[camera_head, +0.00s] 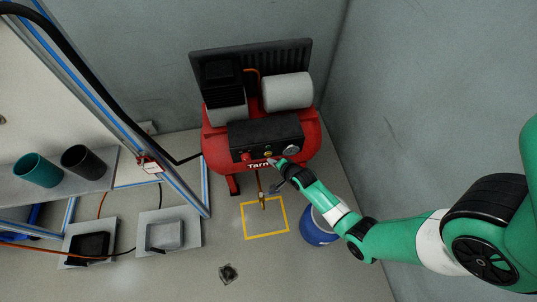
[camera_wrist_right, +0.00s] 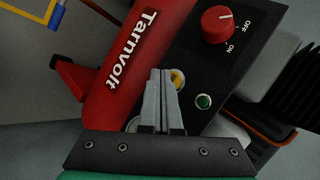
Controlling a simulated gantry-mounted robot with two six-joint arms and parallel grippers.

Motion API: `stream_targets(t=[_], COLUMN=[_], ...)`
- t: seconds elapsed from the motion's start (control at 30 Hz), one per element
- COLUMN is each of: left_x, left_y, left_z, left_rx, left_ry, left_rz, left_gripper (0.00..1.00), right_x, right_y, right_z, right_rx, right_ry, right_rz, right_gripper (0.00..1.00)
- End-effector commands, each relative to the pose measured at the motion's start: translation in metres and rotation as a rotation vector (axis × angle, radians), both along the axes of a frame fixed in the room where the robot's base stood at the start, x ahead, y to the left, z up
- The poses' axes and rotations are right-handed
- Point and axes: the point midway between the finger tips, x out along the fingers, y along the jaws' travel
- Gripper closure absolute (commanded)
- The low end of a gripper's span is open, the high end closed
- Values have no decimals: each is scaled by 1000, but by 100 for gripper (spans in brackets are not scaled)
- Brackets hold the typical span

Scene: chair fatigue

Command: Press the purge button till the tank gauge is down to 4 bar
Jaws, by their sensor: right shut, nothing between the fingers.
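The red compressor (camera_head: 213,140) with "Tarnvolt" lettering stands against the back wall. Its dark front panel (camera_head: 240,135) carries a round pressure gauge (camera_head: 291,150), too small to read. In the right wrist view the panel has a red OFF/ON knob (camera_wrist_right: 217,24), a green round button or lamp (camera_wrist_right: 204,102) and a yellow round part (camera_wrist_right: 179,82). No purge label is legible. My right gripper (camera_wrist_right: 160,72) is shut and empty in front of the panel; its fingers partly cover the yellow part. Contact is unclear. The gripper also shows in the head view (camera_head: 274,164). My left gripper is out of view.
A blue bucket (camera_head: 314,238) stands below my right arm, beside a yellow floor square (camera_head: 247,237). A shelf with teal (camera_head: 38,170) and dark (camera_head: 83,161) cups and grey trays (camera_head: 189,240) are left. A wall closes off the right side.

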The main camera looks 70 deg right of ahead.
Motion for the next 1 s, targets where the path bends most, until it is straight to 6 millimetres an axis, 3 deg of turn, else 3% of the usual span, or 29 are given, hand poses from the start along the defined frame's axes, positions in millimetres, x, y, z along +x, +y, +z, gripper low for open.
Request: stream_targets(t=[0.23,0.7,1.0], left_x=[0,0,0], left_y=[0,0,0], left_z=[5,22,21], left_rx=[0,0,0], left_ry=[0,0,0], left_rz=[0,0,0], left_gripper=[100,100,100], right_x=[-3,-27,-28], right_y=[5,40,41], right_z=[1,1,0], right_rx=[0,-1,0], right_ry=[1,1,0], right_rz=[0,2,0], right_gripper=[100,100,100])
